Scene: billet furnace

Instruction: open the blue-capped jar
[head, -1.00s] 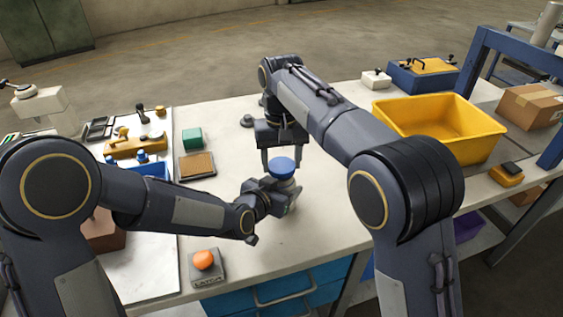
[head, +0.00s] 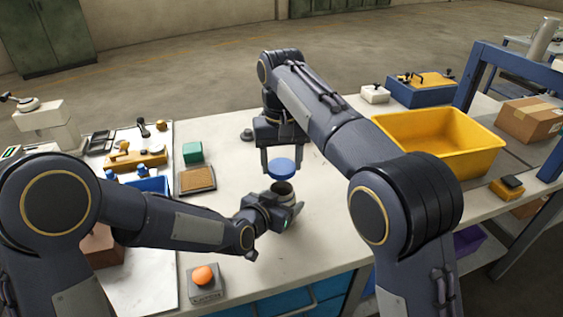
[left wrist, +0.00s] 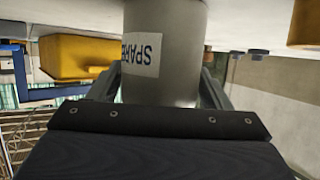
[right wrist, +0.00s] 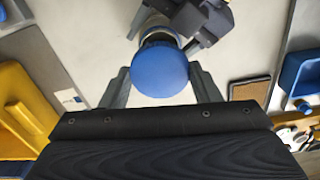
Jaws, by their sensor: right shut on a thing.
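The blue cap (head: 281,170) is between the fingertips of my right gripper (head: 283,161), which is shut on it. It is lifted just above the jar (head: 283,188), with a gap between, and the jar's dark open mouth shows. The round cap also shows between the fingers in the right wrist view (right wrist: 161,70). My left gripper (head: 286,211) is around the jar's body, shut on it near the table. In the left wrist view the grey jar (left wrist: 183,75) with a white label stands between the fingers.
A yellow bin (head: 440,138) stands at the right, near a cardboard box (head: 530,120). A brown pad (head: 197,179) and green block (head: 192,152) lie left of the jar. An orange button (head: 204,276) is at the front. Table right of the jar is clear.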

